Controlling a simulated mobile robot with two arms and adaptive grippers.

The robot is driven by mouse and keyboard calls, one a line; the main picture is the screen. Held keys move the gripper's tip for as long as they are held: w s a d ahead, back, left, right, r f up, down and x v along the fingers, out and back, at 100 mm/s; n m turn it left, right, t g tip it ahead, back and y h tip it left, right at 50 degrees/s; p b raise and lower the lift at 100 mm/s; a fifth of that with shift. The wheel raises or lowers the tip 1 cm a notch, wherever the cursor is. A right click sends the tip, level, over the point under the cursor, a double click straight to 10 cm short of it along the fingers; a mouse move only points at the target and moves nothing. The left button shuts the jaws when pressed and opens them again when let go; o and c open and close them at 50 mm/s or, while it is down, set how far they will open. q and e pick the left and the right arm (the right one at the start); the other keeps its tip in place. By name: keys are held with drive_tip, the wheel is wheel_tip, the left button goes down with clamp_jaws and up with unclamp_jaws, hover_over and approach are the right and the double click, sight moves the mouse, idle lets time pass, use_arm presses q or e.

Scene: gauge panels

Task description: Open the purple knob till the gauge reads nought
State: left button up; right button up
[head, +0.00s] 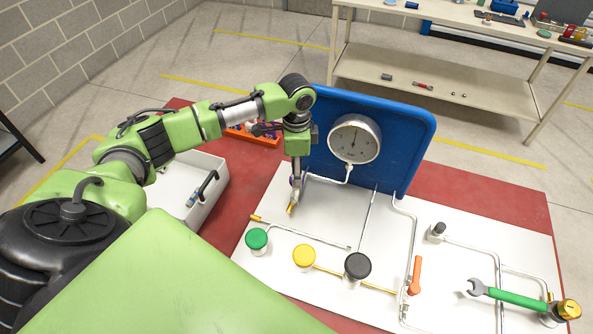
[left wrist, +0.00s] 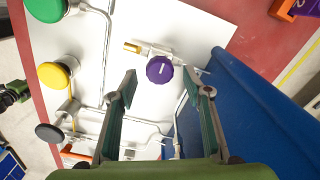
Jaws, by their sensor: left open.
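The purple knob (left wrist: 160,70) has a white mark on its top and shows between the two fingertips of my left gripper (left wrist: 159,76) in the left wrist view. The fingers are open, with a gap on both sides of the knob. In the head view my left gripper (head: 294,196) points down at the panel's left part and hides most of the purple knob (head: 292,181). The round white gauge (head: 354,139) stands against the blue board; its needle points roughly upward, but its numbers are too small to read. My right gripper is not in view.
The white panel (head: 285,205) carries a green knob (head: 257,239), a yellow knob (head: 304,255), a black knob (head: 357,266), an orange handle (head: 415,275) and pipes. A green wrench (head: 515,299) lies at the right. The blue board (head: 410,150) rises close behind my gripper.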

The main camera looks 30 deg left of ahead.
use_arm(q)
drive_tip(key=shift+f, duration=0.95)
drive_tip(key=c, duration=1.1)
